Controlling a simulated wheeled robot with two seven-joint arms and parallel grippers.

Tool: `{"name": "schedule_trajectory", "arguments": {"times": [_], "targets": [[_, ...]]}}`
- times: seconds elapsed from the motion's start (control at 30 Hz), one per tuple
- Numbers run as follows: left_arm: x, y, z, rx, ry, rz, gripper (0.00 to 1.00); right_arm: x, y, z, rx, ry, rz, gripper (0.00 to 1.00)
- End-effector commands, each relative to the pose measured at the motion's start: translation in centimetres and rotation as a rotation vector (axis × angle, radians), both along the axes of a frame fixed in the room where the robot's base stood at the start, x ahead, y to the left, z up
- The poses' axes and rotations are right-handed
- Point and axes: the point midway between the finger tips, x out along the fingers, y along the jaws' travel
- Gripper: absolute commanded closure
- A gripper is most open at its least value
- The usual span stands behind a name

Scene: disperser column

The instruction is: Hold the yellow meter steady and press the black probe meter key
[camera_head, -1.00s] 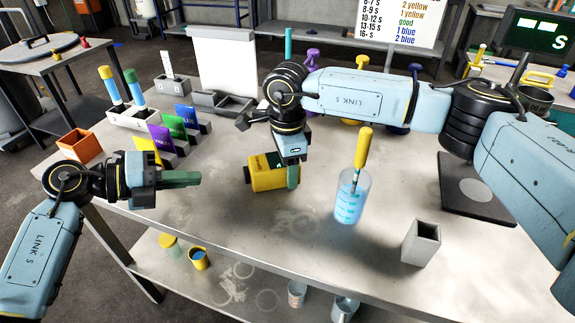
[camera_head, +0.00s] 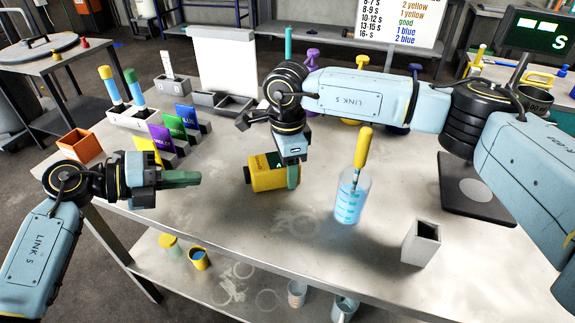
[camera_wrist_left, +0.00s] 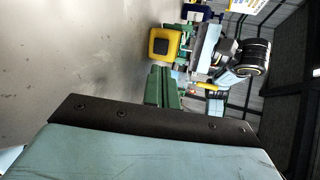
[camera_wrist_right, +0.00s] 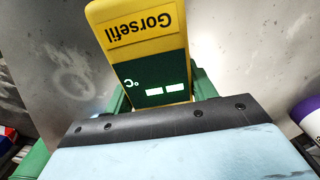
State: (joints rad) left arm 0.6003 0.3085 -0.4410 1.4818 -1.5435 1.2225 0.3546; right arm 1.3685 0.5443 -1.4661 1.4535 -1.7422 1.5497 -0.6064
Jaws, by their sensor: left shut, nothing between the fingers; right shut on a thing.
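The yellow meter (camera_head: 265,180) lies sideways just above or on the table in the head view; I cannot tell which. Its dark green display, with pale readout marks, and its "Gorsefil" label show in the right wrist view (camera_wrist_right: 140,45). My right gripper (camera_head: 291,176) is shut on the meter, with a green finger on either side. The black probe meter key (camera_head: 246,175) is on the meter's left end; it also shows in the left wrist view (camera_wrist_left: 160,46). My left gripper (camera_head: 192,179) is shut and empty, left of the key, with a clear gap between them.
A clear beaker (camera_head: 350,205) of blue liquid with a yellow-handled probe (camera_head: 363,150) stands right of the meter. A grey square holder (camera_head: 421,245) is near the front edge. Coloured cards (camera_head: 174,128) and an orange box (camera_head: 80,145) stand left. The table's front middle is clear.

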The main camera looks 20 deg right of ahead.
Motion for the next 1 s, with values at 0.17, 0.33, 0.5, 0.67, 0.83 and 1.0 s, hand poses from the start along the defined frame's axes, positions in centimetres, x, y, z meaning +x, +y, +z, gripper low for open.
{"name": "schedule_trajectory", "arguments": {"times": [0.17,0.33,0.5,0.67,0.83,1.0], "targets": [[0.0,0.0,0.0,0.000,0.000,0.000,1.00,0.0,0.0,0.0,0.001,-0.001,0.000,0.72],[0.0,0.0,-0.4,0.018,0.001,0.021,1.00,0.0,0.0,0.0,0.001,-0.001,0.000,0.72],[0.3,0.4,-2.2,0.099,-0.005,0.149,1.00,0.0,0.0,0.1,0.001,-0.001,0.000,0.72],[0.7,1.0,-3.2,0.159,-0.038,0.311,1.00,0.0,0.0,0.0,0.001,-0.001,0.000,0.72],[0.9,1.5,-3.2,0.172,-0.083,0.426,1.00,0.0,0.0,0.0,0.001,-0.001,0.000,0.72],[0.9,1.8,-3.0,0.171,-0.102,0.468,1.00,0.0,0.0,0.0,0.001,-0.001,0.000,0.72]]}}
